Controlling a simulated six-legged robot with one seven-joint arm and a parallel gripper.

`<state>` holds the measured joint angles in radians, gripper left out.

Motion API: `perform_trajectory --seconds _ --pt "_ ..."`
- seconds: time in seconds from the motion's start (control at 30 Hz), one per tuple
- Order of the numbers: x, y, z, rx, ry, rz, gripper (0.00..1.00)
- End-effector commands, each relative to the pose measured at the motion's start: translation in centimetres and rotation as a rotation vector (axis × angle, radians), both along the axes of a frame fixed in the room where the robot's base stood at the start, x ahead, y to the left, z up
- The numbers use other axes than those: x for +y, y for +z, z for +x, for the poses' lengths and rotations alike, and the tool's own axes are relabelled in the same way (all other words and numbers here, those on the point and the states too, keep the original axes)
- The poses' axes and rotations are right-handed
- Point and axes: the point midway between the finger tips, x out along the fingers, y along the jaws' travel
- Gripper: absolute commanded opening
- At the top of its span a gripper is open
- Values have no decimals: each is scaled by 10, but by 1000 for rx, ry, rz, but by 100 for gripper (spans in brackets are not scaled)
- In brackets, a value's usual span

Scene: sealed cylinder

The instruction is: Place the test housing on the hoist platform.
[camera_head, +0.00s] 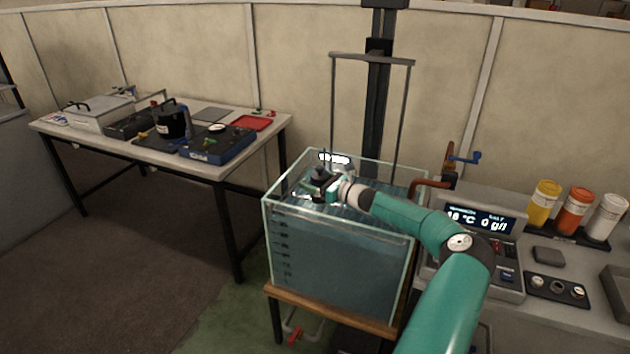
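A small dark object with a knob-like top, apparently the test housing (320,184), is at the end of my arm, inside the outline of the glass water tank (268,235) near its top. My gripper (332,190) is right at its right side. The fingers are too small to show whether they are closed on it. The hoist has a dark upright column (378,110) behind the tank and a frame with two thin rods (333,105) reaching down into it. The hoist platform cannot be made out clearly; water, glass and my arm obscure it.
The tank's glass rim surrounds my gripper. A bent copper-coloured pipe with a blue handle (464,158) rises behind the tank's right side. A display unit (478,222) and several bottles stand right. A workbench (216,168) at left holds a dark pot (172,122) and trays.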

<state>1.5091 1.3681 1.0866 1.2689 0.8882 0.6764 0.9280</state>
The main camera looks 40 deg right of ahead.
Motion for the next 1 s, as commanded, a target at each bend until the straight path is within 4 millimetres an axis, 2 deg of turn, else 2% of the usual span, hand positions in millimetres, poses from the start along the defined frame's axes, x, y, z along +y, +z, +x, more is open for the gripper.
perform_trajectory --seconds 0.27,0.7,1.0 --pt "-1 3 -2 0 -1 -1 77" --pt "-15 2 -67 0 -2 0 77" --pt "-15 2 -73 -1 0 0 77"
